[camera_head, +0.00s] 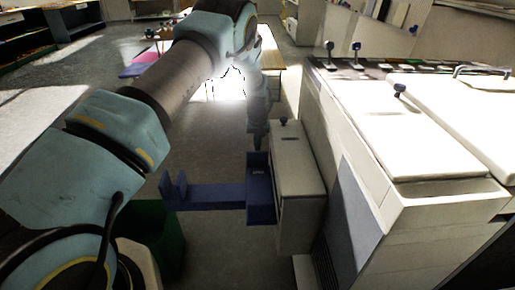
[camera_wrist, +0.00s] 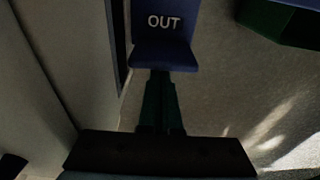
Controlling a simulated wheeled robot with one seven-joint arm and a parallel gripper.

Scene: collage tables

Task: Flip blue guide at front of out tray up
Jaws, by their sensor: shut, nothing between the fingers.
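The blue out tray (camera_head: 260,205) is fixed to the left side of a pale box on the machine. A long flat blue strip (camera_head: 215,197) runs left from it and ends in a raised blue piece (camera_head: 173,188). A blue panel lettered OUT (camera_wrist: 165,38) shows in the wrist view, its near edge just beyond my fingertips. Which blue part is the front guide is not certain. My gripper (camera_wrist: 160,74) is shut and empty, with dark green fingers together. In the head view my gripper (camera_head: 258,145) hangs just above the tray's far end. Contact cannot be told.
The large pale machine (camera_head: 365,130) with blue-knobbed levers fills the right side. A dark green bin (camera_head: 150,232) stands below, left of the tray, partly behind my arm. A table (camera_head: 270,65) stands farther back. Open floor lies left of the tray.

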